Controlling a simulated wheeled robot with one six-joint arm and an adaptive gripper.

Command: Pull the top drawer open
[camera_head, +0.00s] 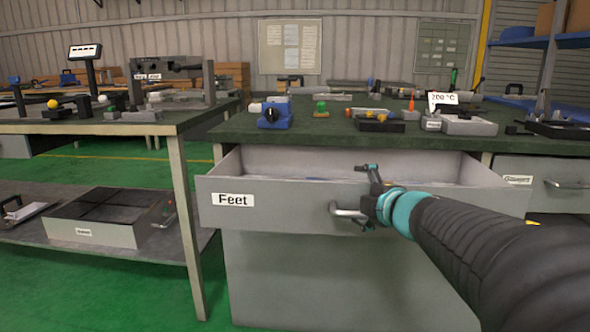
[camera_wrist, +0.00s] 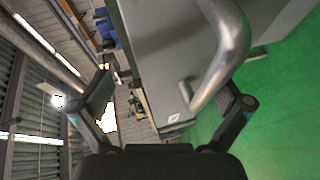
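The grey top drawer (camera_head: 270,200), labelled "Feet", stands pulled out from under the green-topped workbench (camera_head: 330,128). Its inside shows from above. Its metal bar handle (camera_head: 347,211) is on the drawer front. My gripper (camera_head: 364,198) is at the right part of this handle, with one finger above it and another below. In the wrist view the handle (camera_wrist: 232,45) looms large, toward the right finger. My gripper's fingers (camera_wrist: 168,98) are spread wide there, with no grip on the bar visible. Whether a finger touches the handle cannot be told.
A second drawer (camera_head: 550,185) with a handle is at the right, closed. Another bench (camera_head: 110,127) stands at the left, with a grey bin (camera_head: 95,232) on its lower shelf. Tools and parts lie on the bench tops. Green floor (camera_wrist: 275,115) is open beside the drawer.

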